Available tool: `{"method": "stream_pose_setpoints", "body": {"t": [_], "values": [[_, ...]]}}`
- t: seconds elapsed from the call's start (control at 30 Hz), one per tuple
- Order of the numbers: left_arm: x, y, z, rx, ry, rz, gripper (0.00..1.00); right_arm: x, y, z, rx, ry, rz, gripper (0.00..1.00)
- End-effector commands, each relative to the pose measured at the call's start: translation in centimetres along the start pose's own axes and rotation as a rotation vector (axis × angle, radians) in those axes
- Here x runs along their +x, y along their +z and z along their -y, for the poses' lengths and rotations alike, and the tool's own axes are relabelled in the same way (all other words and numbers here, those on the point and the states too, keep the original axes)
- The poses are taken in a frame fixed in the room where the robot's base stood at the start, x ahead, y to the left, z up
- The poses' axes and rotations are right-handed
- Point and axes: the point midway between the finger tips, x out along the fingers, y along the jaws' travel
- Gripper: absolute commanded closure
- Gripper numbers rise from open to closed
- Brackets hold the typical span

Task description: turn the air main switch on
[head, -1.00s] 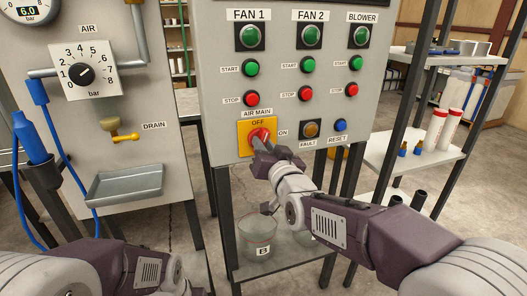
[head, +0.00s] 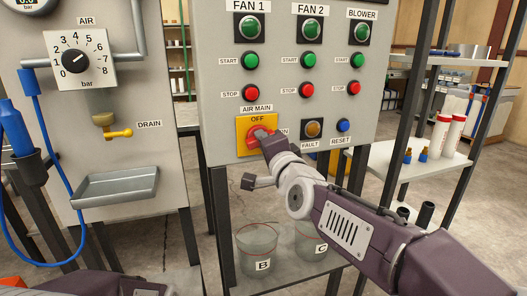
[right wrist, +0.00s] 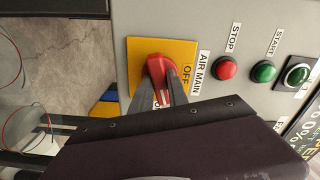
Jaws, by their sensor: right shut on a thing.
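The air main switch has a red handle (right wrist: 158,72) on a yellow plate (head: 243,150) marked OFF at its top, low on the grey control panel. My right gripper (head: 264,140) reaches up to it from the lower right. In the right wrist view its two dark fingers (right wrist: 160,94) lie on either side of the red handle, shut on it. The fingers hide part of the handle and most of the ON mark, so I cannot tell exactly which way the handle points. My left gripper is out of view; only part of my left arm shows at the bottom left.
Start buttons, red stop buttons (head: 250,93), a fault lamp (head: 313,129) and a blue reset button (head: 343,126) sit close by on the panel. Beakers (head: 257,245) stand on the shelf below. The air panel with a metal tray (head: 115,186) is at the left.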

Motion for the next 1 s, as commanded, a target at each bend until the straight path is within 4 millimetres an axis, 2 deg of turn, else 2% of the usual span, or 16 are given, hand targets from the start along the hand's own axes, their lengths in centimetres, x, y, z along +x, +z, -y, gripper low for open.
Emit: {"method": "stream_pose_setpoints", "body": {"t": [0.1,0.4,1.0], "values": [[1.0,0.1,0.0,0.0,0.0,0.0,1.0,0.0,0.1,-0.3,0.087,0.001,0.001,1.0],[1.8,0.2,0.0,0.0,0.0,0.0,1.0,0.0,0.1,-0.2,0.246,0.002,0.001,1.0],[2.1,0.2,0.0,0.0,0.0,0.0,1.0,0.0,0.0,-0.1,0.316,0.003,0.001,1.0]]}}
